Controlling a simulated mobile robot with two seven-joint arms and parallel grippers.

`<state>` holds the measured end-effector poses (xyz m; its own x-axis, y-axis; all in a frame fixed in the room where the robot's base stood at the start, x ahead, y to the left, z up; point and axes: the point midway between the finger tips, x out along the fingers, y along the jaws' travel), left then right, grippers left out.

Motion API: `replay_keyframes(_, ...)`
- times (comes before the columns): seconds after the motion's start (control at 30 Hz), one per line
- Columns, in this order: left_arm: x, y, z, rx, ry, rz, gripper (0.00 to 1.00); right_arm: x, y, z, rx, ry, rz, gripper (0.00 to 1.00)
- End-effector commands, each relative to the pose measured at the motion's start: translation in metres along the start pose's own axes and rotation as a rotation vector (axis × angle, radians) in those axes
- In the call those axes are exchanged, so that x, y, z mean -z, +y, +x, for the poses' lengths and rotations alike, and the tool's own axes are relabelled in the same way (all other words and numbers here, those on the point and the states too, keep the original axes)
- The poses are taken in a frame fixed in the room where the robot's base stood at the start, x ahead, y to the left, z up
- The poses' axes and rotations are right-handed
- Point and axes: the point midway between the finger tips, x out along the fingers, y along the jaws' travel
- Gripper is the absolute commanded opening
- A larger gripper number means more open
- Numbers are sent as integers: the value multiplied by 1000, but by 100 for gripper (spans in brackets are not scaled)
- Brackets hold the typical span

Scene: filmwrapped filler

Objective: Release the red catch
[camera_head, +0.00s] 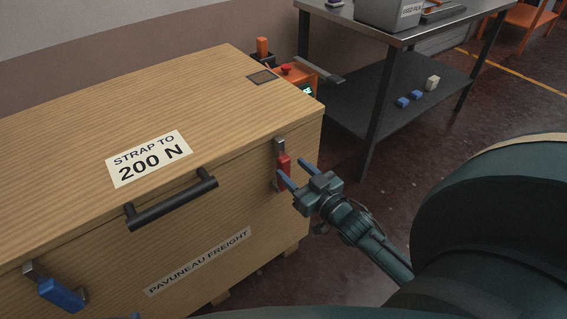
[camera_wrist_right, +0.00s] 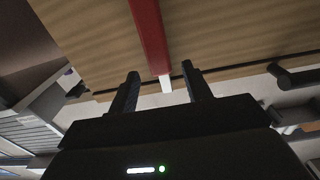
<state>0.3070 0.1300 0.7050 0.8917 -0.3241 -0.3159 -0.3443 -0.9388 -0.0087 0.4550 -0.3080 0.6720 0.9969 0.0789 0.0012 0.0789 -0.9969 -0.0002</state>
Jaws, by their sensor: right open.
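The red catch (camera_head: 284,163) is on the front of a wooden crate (camera_head: 225,110), near its right corner, below a grey metal plate. In the right wrist view the catch is a long red bar (camera_wrist_right: 150,35) with a pale end. My right gripper (camera_head: 291,168) is open at the catch, its blue-tipped fingers to either side of it in the picture. In the wrist view the bar's lower end lies between the fingers (camera_wrist_right: 160,72); contact cannot be told. A small blue tip at the bottom edge may be my left gripper (camera_head: 135,316); its jaws are hidden.
A blue catch (camera_head: 61,294) is on the crate's front left, and a black handle (camera_head: 172,203) sticks out between the catches. A metal table (camera_head: 400,32) with a lower shelf stands behind. Open floor lies right of the crate.

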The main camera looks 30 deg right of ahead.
Motion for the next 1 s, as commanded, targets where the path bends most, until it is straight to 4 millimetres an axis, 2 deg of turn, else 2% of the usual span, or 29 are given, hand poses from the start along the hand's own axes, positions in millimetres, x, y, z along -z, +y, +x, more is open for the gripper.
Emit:
replay_keyframes(0.1,-5,1,3,-4,-4,10,49,-1,0,22,0,2,-1,49)
replay_keyframes(0.3,-8,2,6,-9,-9,20,49,-1,0,42,0,0,0,49)
replay_keyframes(0.67,-8,3,6,-10,-9,23,49,-1,0,46,0,-2,0,49)
replay_keyframes(1.0,-8,3,6,-11,-8,23,49,-1,0,46,0,-2,0,21)
